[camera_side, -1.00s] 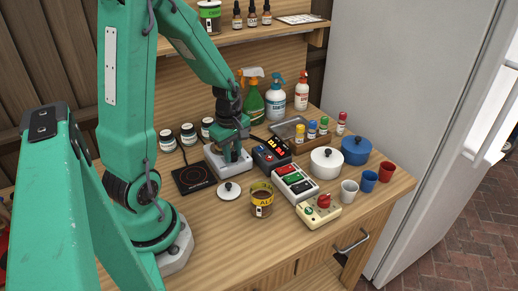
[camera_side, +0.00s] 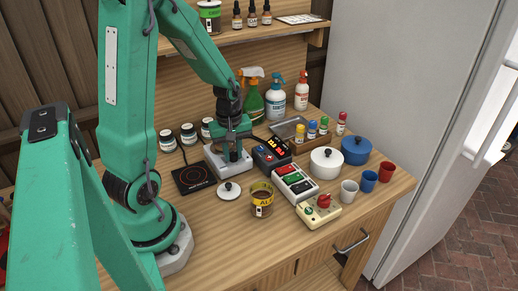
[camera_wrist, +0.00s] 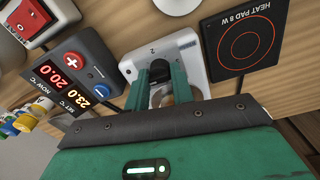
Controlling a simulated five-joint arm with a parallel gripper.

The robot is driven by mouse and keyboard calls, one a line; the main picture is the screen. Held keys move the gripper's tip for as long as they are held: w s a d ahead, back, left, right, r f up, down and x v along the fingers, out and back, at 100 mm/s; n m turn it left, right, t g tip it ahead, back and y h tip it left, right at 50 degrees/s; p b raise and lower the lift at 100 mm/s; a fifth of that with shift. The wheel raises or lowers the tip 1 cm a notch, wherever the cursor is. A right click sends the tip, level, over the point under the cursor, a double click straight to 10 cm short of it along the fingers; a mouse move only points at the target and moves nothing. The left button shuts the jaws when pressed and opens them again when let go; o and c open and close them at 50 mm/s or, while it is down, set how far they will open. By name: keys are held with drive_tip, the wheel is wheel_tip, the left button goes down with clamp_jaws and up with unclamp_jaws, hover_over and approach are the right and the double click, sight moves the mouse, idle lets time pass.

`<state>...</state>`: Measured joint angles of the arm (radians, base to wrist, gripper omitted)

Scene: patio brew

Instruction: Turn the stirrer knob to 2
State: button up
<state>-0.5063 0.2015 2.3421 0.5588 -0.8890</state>
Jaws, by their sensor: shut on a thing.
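The stirrer is a pale grey box (camera_side: 213,160) beside the black heat pad. My gripper (camera_side: 234,154) points down over it. In the wrist view the stirrer's light top plate (camera_wrist: 188,51) shows around my gripper (camera_wrist: 168,82), with a small dark mark near its upper edge. The jaws are shut on the stirrer knob, which they mostly hide. I cannot read where the knob points.
The heat pad (camera_wrist: 243,43) lies close on one side of the stirrer. The temperature controller (camera_wrist: 73,75) is close on the other, its displays lit at 20.0 and 23.0.

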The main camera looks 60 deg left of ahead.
drive_tip(key=m, duration=0.6)
drive_tip(key=shift+s, duration=0.2)
drive_tip(key=shift+f, duration=0.1)
idle(0.3)
drive_tip(key=o, duration=1)
drive_tip(key=shift+w, duration=0.1)
drive_tip(key=shift+w+r, duration=0.1)
drive_tip(key=shift+r, duration=3.85)
